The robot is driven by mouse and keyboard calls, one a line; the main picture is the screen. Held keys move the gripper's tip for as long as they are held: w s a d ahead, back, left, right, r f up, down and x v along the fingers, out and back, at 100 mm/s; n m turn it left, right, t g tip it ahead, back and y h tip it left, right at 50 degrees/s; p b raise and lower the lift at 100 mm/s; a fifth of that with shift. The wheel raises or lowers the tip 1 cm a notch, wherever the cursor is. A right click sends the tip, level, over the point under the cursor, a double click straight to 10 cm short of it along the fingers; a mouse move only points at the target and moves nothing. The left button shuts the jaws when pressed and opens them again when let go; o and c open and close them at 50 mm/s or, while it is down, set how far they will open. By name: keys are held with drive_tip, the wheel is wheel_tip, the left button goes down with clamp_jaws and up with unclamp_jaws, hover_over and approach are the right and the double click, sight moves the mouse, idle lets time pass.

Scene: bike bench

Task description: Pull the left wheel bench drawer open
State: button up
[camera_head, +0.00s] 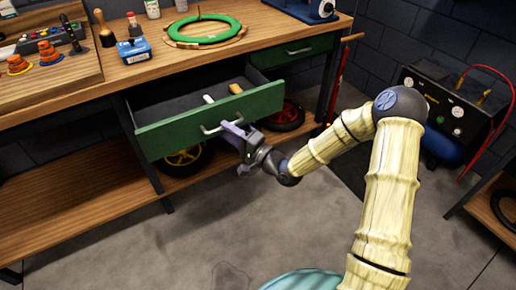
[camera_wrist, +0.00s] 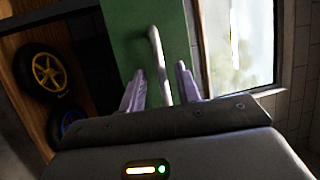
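The left bench drawer has a green front (camera_head: 165,138) and stands pulled well out from under the bench top, its dark inside showing. Its pale bar handle (camera_head: 208,130) is on the front; in the wrist view the handle (camera_wrist: 158,62) runs up the green front (camera_wrist: 125,35). My gripper (camera_head: 230,131) is at the right part of the handle. In the wrist view my gripper (camera_wrist: 161,88) has its two fingers apart, one on each side of the handle, with gaps visible between fingers and bar.
Inside the drawer lie a white-ended item (camera_head: 208,99) and a yellowish one (camera_head: 235,88). The right drawer (camera_head: 300,51) is shut. Wheels (camera_head: 185,160) stand on the lower shelf (camera_head: 85,205). A red-handled tool (camera_head: 338,80) leans right of the bench. The floor in front is clear.

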drive_tip(key=p+v, duration=0.1)
drive_tip(key=v, duration=1.5)
drive_tip(key=shift+p, duration=0.4)
drive_tip(key=shift+d+f, duration=0.1)
